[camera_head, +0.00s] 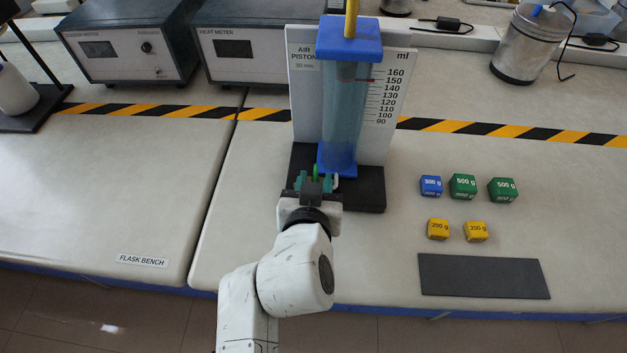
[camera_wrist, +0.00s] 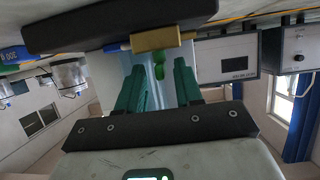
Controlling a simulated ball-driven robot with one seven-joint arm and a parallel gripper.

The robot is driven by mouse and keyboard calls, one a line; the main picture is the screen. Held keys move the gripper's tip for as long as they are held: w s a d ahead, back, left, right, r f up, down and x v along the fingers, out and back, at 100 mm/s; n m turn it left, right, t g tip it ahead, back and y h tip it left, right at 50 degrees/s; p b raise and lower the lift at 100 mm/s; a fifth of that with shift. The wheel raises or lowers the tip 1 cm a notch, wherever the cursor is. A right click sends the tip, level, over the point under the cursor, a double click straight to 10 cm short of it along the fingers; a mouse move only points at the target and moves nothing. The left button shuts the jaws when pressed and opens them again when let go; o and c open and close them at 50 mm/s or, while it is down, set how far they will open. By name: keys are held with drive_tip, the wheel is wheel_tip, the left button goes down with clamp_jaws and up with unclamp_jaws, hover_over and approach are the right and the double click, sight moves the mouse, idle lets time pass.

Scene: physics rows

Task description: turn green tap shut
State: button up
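The green tap (camera_head: 316,171) is at the foot of the air piston, a clear cylinder (camera_head: 343,120) with blue end caps and a ml scale. My gripper (camera_head: 315,182) is right in front of it, its teal fingers apart. In the wrist view the green tap (camera_wrist: 159,66) shows between the two fingertips (camera_wrist: 159,65), by a brass-coloured block (camera_wrist: 162,39). Gaps show on both sides of the tap, so the fingers do not appear to grip it. The tap's lower part and its exact turn are hard to make out.
The piston stands on a black base (camera_head: 370,190). To the right are several labelled weight blocks (camera_head: 463,187) and a dark mat (camera_head: 483,276). Two meters (camera_head: 250,45) and a metal can (camera_head: 526,45) stand behind striped tape. The bench left of the piston base is clear.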

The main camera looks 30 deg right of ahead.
drive_tip(key=shift+a+r, duration=0.1)
drive_tip(key=b+v, duration=0.2)
drive_tip(key=v, duration=0.8)
drive_tip(key=shift+s+a+b, duration=0.2)
drive_tip(key=shift+s+b, duration=0.1)
drive_tip(key=shift+s, duration=0.05)
drive_tip(key=shift+r, duration=0.1)
